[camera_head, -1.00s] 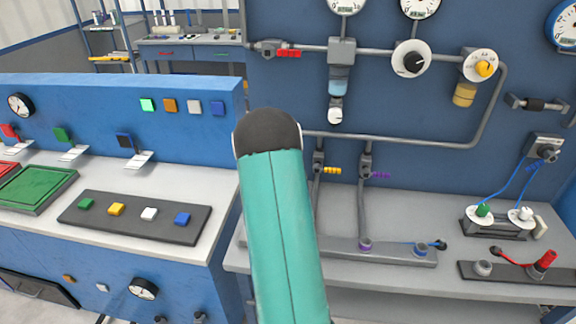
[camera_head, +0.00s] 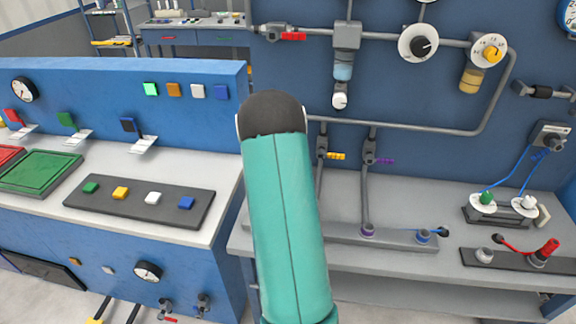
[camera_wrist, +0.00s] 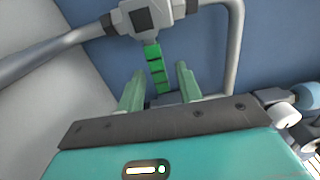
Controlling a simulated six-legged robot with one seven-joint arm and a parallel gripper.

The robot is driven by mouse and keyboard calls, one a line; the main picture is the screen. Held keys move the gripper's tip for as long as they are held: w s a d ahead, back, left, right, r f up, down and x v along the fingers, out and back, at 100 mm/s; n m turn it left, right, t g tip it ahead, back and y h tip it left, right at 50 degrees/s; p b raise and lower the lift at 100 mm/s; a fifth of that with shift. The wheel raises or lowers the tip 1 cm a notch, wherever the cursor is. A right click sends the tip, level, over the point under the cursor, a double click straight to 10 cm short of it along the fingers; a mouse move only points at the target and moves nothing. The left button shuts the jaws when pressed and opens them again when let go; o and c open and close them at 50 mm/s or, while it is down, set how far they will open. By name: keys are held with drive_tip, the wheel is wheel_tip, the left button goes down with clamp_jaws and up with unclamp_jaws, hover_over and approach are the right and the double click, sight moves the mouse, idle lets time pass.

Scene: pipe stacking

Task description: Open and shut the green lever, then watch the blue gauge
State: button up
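The green lever (camera_wrist: 157,68) shows in the wrist view, hanging down from a grey valve (camera_wrist: 142,17) on a pipe. My gripper (camera_wrist: 159,86) is open, with one pale green finger on each side of the lever's lower end. I cannot tell whether either finger touches it. In the head view my teal arm covers the middle, and the gripper and this lever do not show. The blue-rimmed gauge (camera_head: 569,17) is at the top right corner of the head view, cut off by the edge; its reading is not legible.
Pipes with a red-handled valve (camera_head: 293,36), a yellow one (camera_head: 336,156) and a purple one (camera_head: 384,161) run along the blue wall. A console with coloured buttons (camera_head: 140,205) stands left. A grey bench (camera_head: 400,208) lies below the pipes.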

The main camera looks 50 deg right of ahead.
drive_tip(key=v, duration=1.2)
drive_tip(key=shift+s+a, duration=0.2)
drive_tip(key=shift+a, duration=0.15)
drive_tip(key=shift+a, duration=0.1)
